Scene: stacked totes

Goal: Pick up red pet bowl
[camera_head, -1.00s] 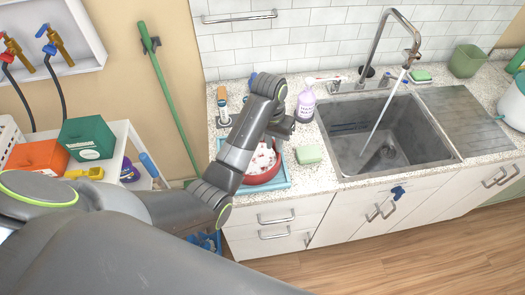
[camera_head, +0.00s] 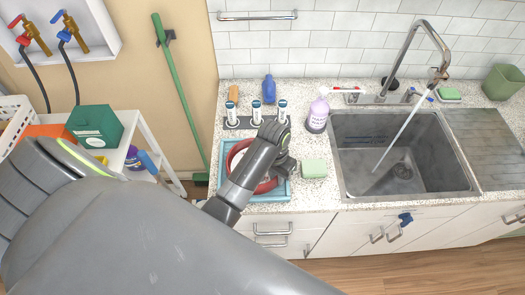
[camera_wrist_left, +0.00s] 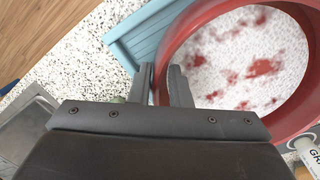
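The red pet bowl (camera_head: 268,186) stands in a light blue tray (camera_head: 250,196) on the counter left of the sink, partly hidden by my left arm. Its inside is white with red patches. My left gripper (camera_head: 284,168) is at the bowl's right side. In the left wrist view, the bowl's red wall (camera_wrist_left: 176,38) runs down to my left gripper (camera_wrist_left: 160,82), whose two fingers stand a little apart. Red shows in the gap between the fingers; I cannot tell if they touch the wall. My right gripper is not in view.
A green sponge (camera_head: 314,168) lies right of the tray and a lavender bottle (camera_head: 318,112) stands behind it. Several small bottles stand in a grey holder (camera_head: 240,124) behind the tray. The sink (camera_head: 400,182) with running water is to the right.

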